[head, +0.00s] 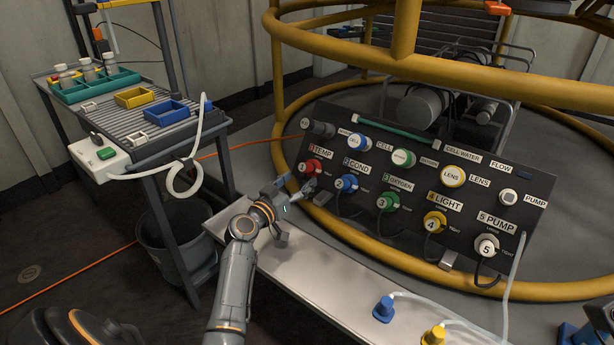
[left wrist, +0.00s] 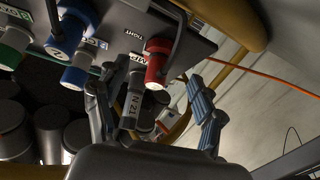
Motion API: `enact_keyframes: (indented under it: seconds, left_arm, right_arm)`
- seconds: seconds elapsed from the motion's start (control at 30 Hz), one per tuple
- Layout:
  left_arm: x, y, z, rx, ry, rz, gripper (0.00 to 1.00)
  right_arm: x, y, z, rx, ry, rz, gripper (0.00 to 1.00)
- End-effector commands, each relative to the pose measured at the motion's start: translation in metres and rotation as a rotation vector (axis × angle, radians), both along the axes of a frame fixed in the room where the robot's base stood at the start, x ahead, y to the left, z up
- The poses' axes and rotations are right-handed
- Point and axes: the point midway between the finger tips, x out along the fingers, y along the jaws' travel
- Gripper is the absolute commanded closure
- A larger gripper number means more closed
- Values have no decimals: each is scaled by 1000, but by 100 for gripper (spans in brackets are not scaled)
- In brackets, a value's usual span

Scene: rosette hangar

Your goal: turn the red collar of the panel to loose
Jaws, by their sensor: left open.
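The panel (head: 408,215) is a dark tilted board with coloured collars. The red collar (head: 312,167) is at its left end beside the TEMP label. It also shows in the left wrist view (left wrist: 157,62), near a TIGHT label. My left gripper (head: 298,187) is open just in front of the panel's left end, close to the red collar. In the left wrist view its fingers (left wrist: 150,105) are spread, with a dark cylinder marked N 21 (left wrist: 130,108) between them in the picture. The red collar appears beyond the fingertips, not gripped. Which way its mark points is too small to tell.
Blue (head: 346,183), green (head: 387,202), yellow (head: 434,221) and white (head: 486,245) collars line the panel's lower row. Blue (head: 384,309) and yellow (head: 434,336) plugs stand on the bench (head: 310,265). A yellow rail (head: 450,75) crosses above. Dark and blue parts at lower right are cut off.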

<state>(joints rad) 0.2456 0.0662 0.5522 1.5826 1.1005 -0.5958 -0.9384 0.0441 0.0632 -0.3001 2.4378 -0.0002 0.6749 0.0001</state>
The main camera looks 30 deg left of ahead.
Motion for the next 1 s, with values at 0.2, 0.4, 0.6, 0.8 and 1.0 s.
enact_keyframes:
  seconds: [0.2, 0.4, 0.6, 0.8, 1.0]
  left_arm:
    - [34, 1, -2, -3, -2, 0, 31]
    - [47, 1, -1, 0, 0, 1, 31]
    - [49, 1, 0, 0, 0, 1, 31]
    - [49, 1, 0, 0, 0, 1, 52]
    - [49, 1, 0, 0, 0, 0, 86]
  right_arm:
    - [-3, 1, 2, -4, -30, -2, 60]
    - [-3, 2, 6, -8, -43, -3, 60]
    - [-5, 2, 9, -5, -51, -2, 60]
    - [-5, 1, 9, 2, -52, -1, 60]
    - [-5, 1, 9, 4, -49, -1, 60]
